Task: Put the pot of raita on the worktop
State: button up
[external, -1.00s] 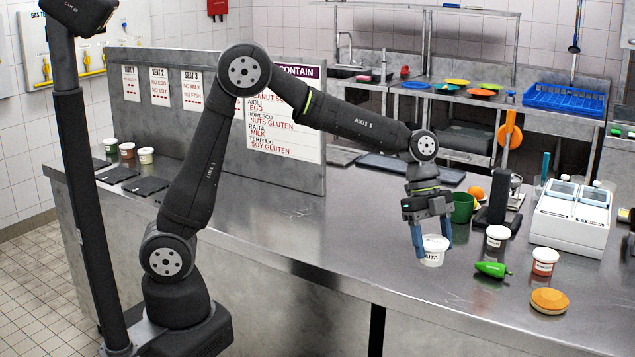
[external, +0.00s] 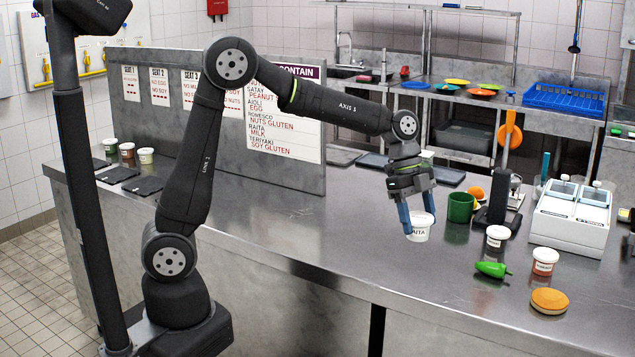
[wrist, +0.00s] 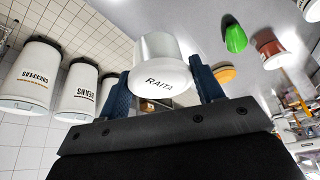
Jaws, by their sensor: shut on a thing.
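The pot of raita (external: 421,231) is a small white tub with RAITA lettering. My gripper (external: 418,226) is shut on it, with blue fingers on either side. In the wrist view the pot (wrist: 160,82) sits between the two fingertips (wrist: 163,85), its lettered lid toward the camera. In the external view the pot appears over the steel worktop (external: 340,230), left of the green cup; I cannot tell whether its base touches the surface.
The worktop left of the pot is clear.

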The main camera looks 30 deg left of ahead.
jog(key=w+a+n+t, duration=0.1)
jog(key=w+a+n, duration=0.1)
jog(key=w+a, duration=0.65)
jog(key=w+a+n, duration=0.2)
jog(key=w+a, duration=0.2)
jog(key=a, duration=0.9)
jog(key=w+a+n+t, duration=0.1)
jog(key=w+a+n, duration=0.1)
jog(key=w+a, duration=0.7)
jog(key=s+a+n+t+y, duration=0.1)
jog(key=a+n+t+y, duration=0.15)
jog(key=a+n, duration=1.65)
jog(key=a+n+t+y, duration=0.1)
jog(key=a+n+y, duration=0.3)
jog(key=a, duration=2.9)
jog(key=s+a+f, duration=0.1)
jog(key=a+f, duration=0.1)
jog(key=a, duration=0.1)
jog(key=a+f, duration=0.2)
jog(key=a, duration=0.2)
jog(key=s+a+f, duration=0.1)
jog(key=a+f, duration=0.1)
jog(key=a, duration=0.2)
jog(key=shift+s+f, duration=0.15)
jog(key=shift+s, duration=0.15)
jog(key=shift+a+f, duration=0.1)
jog(key=shift+f, duration=1.95)
jog(key=shift+f, duration=0.15)
